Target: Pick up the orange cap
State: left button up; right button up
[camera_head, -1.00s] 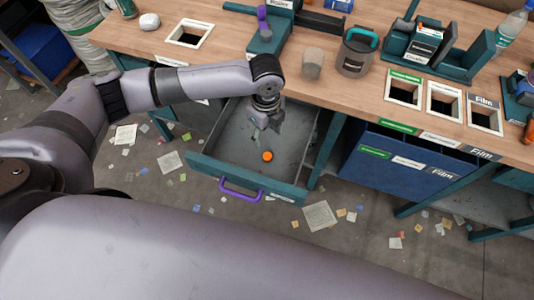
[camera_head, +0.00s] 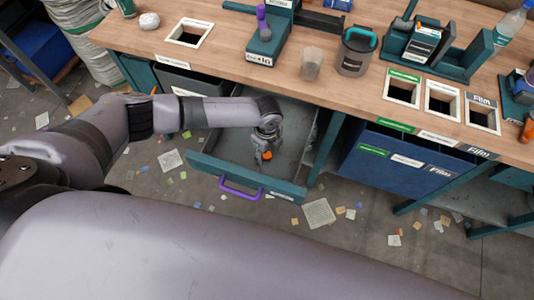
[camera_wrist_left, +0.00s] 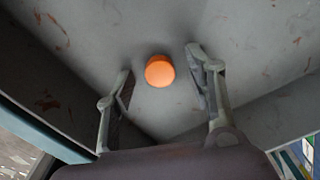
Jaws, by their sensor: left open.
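The orange cap (camera_head: 267,155) lies on the grey floor of the open drawer (camera_head: 246,182), towards its front. In the left wrist view the cap (camera_wrist_left: 159,71) shows whole, a small round orange disc. My left gripper (camera_head: 265,154) reaches down into the drawer, right at the cap and partly over it. In the left wrist view the left gripper (camera_wrist_left: 160,85) is open, with one finger on each side of the cap. Gaps show between the cap and both fingers. My right gripper does not show.
The drawer's teal front with its purple handle (camera_head: 241,188) and its side walls surround the gripper closely. The wooden table (camera_head: 285,85) overhangs the drawer's back. A grey cup (camera_head: 312,64) and a lidded mug (camera_head: 355,52) stand on the table near its edge.

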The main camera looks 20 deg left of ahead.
pick_arm(q)
jog(key=shift+f, duration=0.1)
jog(key=c, duration=0.7)
jog(key=shift+c, duration=0.2)
